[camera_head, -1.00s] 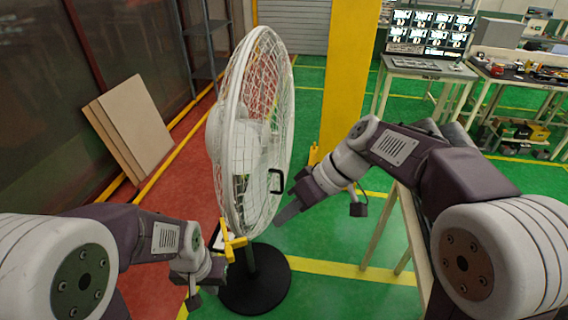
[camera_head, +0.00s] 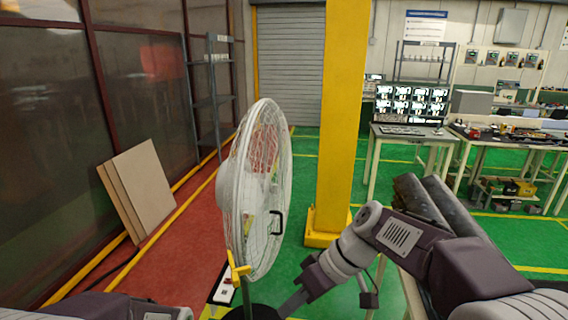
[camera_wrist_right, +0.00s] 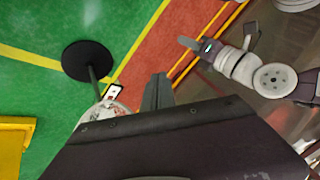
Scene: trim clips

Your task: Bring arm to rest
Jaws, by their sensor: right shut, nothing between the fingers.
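A white caged fan (camera_head: 262,200) stands upright on a round dark base (camera_wrist_right: 88,61). A yellow clip (camera_head: 236,270) sits at the lower left edge of its cage. My right gripper (camera_head: 292,303) points down and left, to the right of the fan's lower part and apart from the cage in the picture. Its fingers (camera_wrist_right: 157,92) are together with nothing between them. My left arm shows only at the bottom left edge of the head view. Its gripper (camera_wrist_right: 189,43) shows small in the right wrist view, over the red floor; its jaws are unclear.
A yellow pillar (camera_head: 343,120) stands behind the fan. Tan panels (camera_head: 140,190) lean on the left wall. A workbench with screens (camera_head: 410,103) and another bench are at the back right. Dark rollers (camera_head: 425,200) lie beyond my right arm. Green floor is clear between.

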